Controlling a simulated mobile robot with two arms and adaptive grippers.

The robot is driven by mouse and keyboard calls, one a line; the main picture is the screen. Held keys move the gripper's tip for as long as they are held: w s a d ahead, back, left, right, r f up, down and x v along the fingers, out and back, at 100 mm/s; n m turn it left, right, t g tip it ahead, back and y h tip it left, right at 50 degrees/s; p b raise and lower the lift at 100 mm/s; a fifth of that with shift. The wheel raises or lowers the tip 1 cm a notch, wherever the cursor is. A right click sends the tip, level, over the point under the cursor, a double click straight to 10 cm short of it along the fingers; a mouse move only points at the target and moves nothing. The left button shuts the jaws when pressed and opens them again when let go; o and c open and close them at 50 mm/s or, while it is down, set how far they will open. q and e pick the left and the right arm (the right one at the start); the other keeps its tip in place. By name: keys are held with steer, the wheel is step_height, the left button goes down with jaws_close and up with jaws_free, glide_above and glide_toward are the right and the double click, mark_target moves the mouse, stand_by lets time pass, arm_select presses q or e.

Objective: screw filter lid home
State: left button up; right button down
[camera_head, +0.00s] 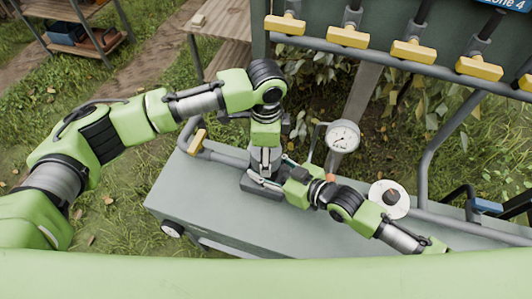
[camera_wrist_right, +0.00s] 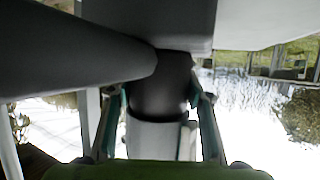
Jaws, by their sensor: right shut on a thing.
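In the head view my left arm reaches over the grey bench, and its gripper (camera_head: 265,157) points down at a dark block on the bench. Its fingers are too small and covered to read. My right gripper (camera_head: 268,178) comes in low from the right at the same spot. In the right wrist view its fingers (camera_wrist_right: 158,108) stand either side of a dark cylinder (camera_wrist_right: 160,85), with a lighter grey round part (camera_wrist_right: 153,138) adjoining it; the gripper is shut on this dark cylinder, apparently the filter. I cannot tell the lid from the body, or how far it is seated.
The grey bench top (camera_head: 205,185) is clear at left. A pressure gauge (camera_head: 342,137) and a white disc (camera_head: 389,198) stand close to my right arm. A pipe with several yellow-handled valves (camera_head: 348,37) runs above. A wooden shelf (camera_head: 75,40) stands at the far left.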

arm_select(q)
steer(key=m, duration=0.5)
arm_select(e)
steer(key=shift+w, duration=0.1)
arm_select(q)
steer(key=o, duration=1.3)
steer(key=shift+a, duration=0.1)
arm_select(e)
steer(key=shift+r, duration=0.1)
arm_select(q)
step_height(320, 180, up, 12)
arm_select(e)
steer(key=c, duration=1)
jaws_free()
